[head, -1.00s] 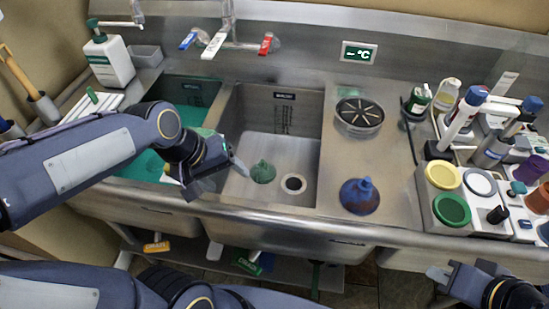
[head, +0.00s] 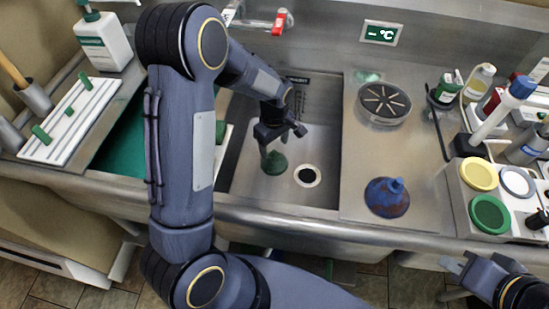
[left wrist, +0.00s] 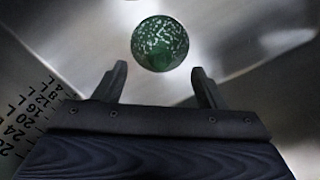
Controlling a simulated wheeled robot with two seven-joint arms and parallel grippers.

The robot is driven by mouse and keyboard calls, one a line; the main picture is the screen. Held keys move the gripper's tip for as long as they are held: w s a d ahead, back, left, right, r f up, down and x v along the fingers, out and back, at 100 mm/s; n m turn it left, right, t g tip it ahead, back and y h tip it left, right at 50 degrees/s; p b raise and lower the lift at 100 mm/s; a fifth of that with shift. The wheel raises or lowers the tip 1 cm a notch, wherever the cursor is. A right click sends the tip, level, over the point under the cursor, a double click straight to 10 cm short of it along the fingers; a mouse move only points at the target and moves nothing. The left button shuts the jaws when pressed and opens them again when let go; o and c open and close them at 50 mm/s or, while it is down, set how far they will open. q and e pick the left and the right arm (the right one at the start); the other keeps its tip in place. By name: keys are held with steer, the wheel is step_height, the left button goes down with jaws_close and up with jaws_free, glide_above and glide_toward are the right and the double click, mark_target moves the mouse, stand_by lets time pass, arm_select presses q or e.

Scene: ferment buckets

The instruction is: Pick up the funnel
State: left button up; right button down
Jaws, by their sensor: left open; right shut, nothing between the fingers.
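A green speckled funnel (head: 276,163) stands in the bare steel sink basin, left of the drain. My left gripper (head: 280,143) is open, just above and beside it. In the left wrist view the funnel (left wrist: 160,43) shows as a speckled round shape beyond the two spread fingertips (left wrist: 160,82), with nothing between them. A blue and rust-coloured funnel (head: 387,198) stands on the steel counter right of the basin. My right gripper (head: 450,275) is shut and empty at the lower right, in front of the counter edge.
The drain (head: 307,176) lies right of the green funnel. A round slotted strainer (head: 384,103) sits on the counter behind the blue funnel. A caddy with coloured lids (head: 490,214) and several bottles crowd the right. A white rack (head: 70,120) stands at left.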

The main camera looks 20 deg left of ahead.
mark_target(274, 151)
arm_select(q)
step_height(274, 151, down, 6)
steer(key=shift+r, duration=0.25)
steer(key=c, duration=0.7)
